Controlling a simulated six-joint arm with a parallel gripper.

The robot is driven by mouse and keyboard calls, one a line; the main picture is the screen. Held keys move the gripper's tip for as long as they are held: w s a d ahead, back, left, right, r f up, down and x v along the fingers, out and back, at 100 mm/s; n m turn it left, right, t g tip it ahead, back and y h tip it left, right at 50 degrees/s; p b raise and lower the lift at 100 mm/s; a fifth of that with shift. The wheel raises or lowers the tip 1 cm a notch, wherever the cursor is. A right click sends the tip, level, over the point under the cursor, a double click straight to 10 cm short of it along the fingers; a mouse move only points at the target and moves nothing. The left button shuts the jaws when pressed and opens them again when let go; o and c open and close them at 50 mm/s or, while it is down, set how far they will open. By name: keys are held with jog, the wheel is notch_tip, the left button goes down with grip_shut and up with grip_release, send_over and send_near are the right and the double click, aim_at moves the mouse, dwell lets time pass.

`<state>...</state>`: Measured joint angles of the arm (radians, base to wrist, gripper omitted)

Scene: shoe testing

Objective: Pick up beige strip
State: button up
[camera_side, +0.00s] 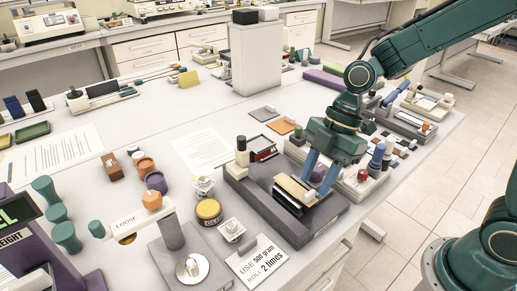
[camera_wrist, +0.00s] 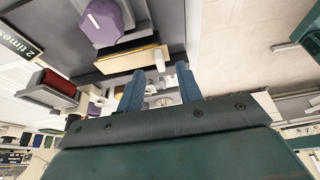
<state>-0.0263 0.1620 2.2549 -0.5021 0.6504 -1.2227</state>
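The beige strip (camera_side: 292,190) lies on the dark grey device (camera_side: 245,190) near the front of the table. In the wrist view the strip (camera_wrist: 115,66) runs from the left to just beyond my fingertips, with a small white peg (camera_wrist: 160,58) by its right end. My gripper (camera_side: 316,184) points down close to the strip's right side. In the wrist view my gripper's two blue fingers (camera_wrist: 160,76) are apart with a gap between them, and nothing is clearly held. I cannot tell whether the fingertips touch the strip.
A tray with a red knob and blue rollers (camera_side: 374,160) stands close to the right of my gripper. A label card (camera_side: 258,262) lies in front of the device. A tall white box (camera_side: 255,60) stands behind. Papers (camera_side: 202,149) lie flat to the left.

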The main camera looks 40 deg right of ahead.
jog(key=shift+x, duration=1.45)
grip_shut()
